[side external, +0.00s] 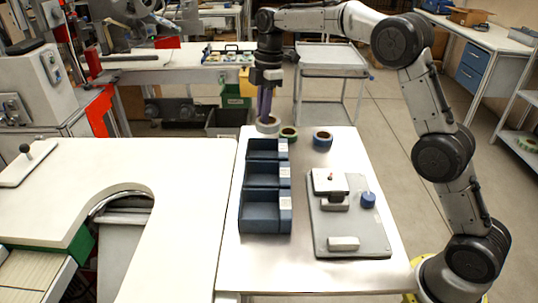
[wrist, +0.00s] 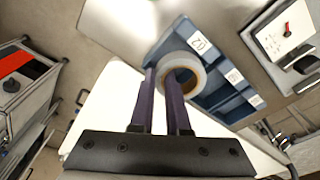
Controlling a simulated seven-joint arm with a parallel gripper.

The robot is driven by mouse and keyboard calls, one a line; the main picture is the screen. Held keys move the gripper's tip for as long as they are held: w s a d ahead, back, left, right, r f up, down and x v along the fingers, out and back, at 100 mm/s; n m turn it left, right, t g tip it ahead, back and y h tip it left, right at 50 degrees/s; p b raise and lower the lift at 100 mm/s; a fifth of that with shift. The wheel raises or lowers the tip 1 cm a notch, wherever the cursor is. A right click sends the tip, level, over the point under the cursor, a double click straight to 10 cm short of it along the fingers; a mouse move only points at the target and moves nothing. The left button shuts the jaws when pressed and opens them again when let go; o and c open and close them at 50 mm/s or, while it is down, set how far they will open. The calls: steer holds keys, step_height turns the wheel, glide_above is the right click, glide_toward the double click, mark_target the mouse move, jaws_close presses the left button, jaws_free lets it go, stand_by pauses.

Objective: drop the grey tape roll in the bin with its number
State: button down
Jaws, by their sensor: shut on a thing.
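The grey tape roll (side external: 268,125), pale with a tan inner core, hangs at the tips of my gripper (side external: 264,112). In the wrist view the gripper (wrist: 163,74) is shut on the wall of the roll (wrist: 194,60), with one finger apparently inside its hole. A row of three dark blue bins (side external: 265,211) stands on the table. The roll appears near the row's far end; its exact height over it is unclear. White labels (wrist: 198,43) on the bins carry numbers too small to read surely. Any number on the roll is not visible.

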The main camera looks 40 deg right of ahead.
steer(key=c, duration=0.8)
jaws_free()
steer(key=shift+s+d+r, duration=0.1)
steer(key=shift+d+r, duration=0.15)
steer(key=shift+r, duration=2.05)
steer(key=shift+d+r, duration=0.3)
steer(key=shift+r, duration=1.95)
steer(key=shift+s+d+r, duration=0.1)
steer(key=shift+d+r, duration=0.15)
steer(key=shift+r, duration=2.05)
steer(key=shift+r, duration=0.1)
